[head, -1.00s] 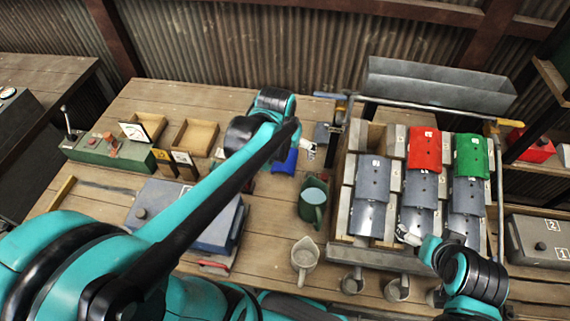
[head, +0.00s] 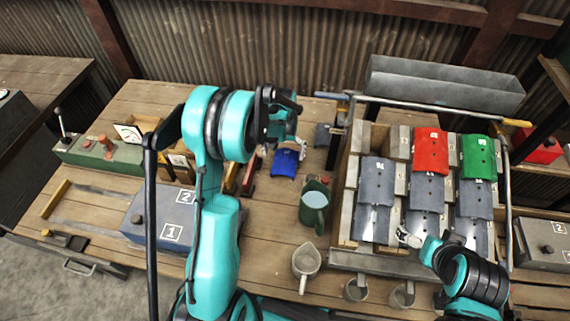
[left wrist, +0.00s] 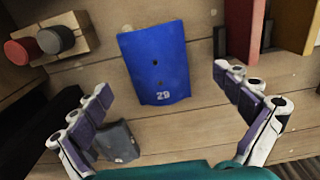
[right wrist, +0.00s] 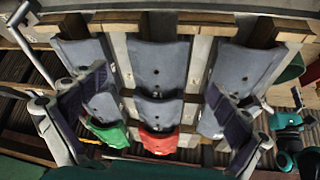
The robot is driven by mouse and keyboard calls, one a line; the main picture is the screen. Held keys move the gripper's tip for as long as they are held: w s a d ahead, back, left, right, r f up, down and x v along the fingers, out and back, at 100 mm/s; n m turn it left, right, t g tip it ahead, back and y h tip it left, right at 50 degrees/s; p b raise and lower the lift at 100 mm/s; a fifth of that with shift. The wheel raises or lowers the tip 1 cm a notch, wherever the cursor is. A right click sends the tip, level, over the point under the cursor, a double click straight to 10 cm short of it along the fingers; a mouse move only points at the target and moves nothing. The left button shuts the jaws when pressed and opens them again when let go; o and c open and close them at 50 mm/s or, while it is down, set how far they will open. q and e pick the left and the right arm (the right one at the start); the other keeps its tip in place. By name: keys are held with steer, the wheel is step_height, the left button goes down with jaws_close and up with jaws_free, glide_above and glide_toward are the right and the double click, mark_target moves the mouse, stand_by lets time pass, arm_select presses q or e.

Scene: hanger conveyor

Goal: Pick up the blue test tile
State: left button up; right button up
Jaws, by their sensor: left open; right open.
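The blue test tile (head: 286,161) lies on the wooden bench, left of the tile rack. In the left wrist view the blue tile (left wrist: 155,62) shows two small holes and the number 29, and lies flat and uncovered. My left gripper (head: 292,140) is above the tile's far side in the head view. In the left wrist view its fingers (left wrist: 170,100) are spread wide on both sides of the tile, apart from it. My right gripper (head: 408,238) is open and empty at the near edge of the rack; its spread fingers (right wrist: 160,105) show in the right wrist view.
A rack (head: 346,205) holds grey tiles, a red tile (head: 431,151) and a green tile (head: 478,157). A small grey tile (left wrist: 116,142) lies near the blue one.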

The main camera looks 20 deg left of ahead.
mark_target(284, 162)
arm_select(q)
steer(key=f+b, duration=0.1)
steer(key=f, duration=0.1)
steer(key=f+b, duration=0.1)
steer(key=f, duration=0.2)
steer(key=shift+w+d+f, duration=0.1)
steer(key=shift+d, duration=0.1)
steer(key=c, duration=1.4)
